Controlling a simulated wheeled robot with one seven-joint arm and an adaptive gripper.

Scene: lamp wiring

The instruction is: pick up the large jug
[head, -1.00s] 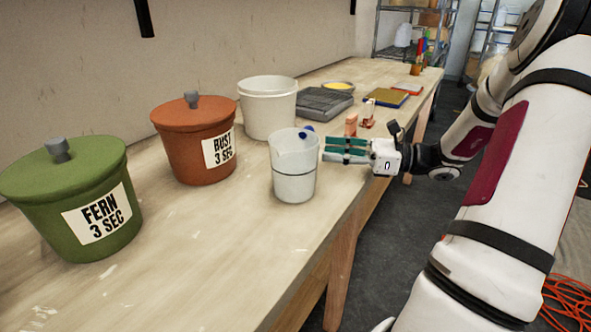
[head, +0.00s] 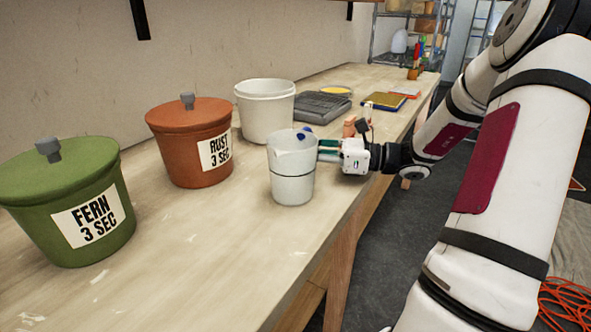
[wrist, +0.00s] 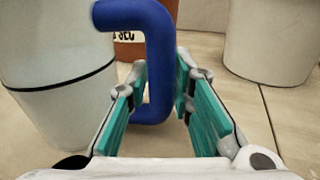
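The large jug (head: 291,178) is a whitish translucent vessel with a dark line round it and a blue handle. It stands upright near the front edge of the workbench. In the wrist view the jug (wrist: 50,75) fills the left side, and its blue handle (wrist: 160,60) is in the middle. My gripper (head: 328,150) is at the jug's right side, level with its upper half. In the wrist view my gripper (wrist: 160,78) is open, with its teal fingers on either side of the handle and gaps visible. The head view hides most of the handle.
A rust lidded pot (head: 190,145) and a green lidded pot (head: 70,205) stand left of the jug. A white bucket (head: 265,115) and a grey tray (head: 320,106) are behind it. The bench (head: 210,275) is clear in front.

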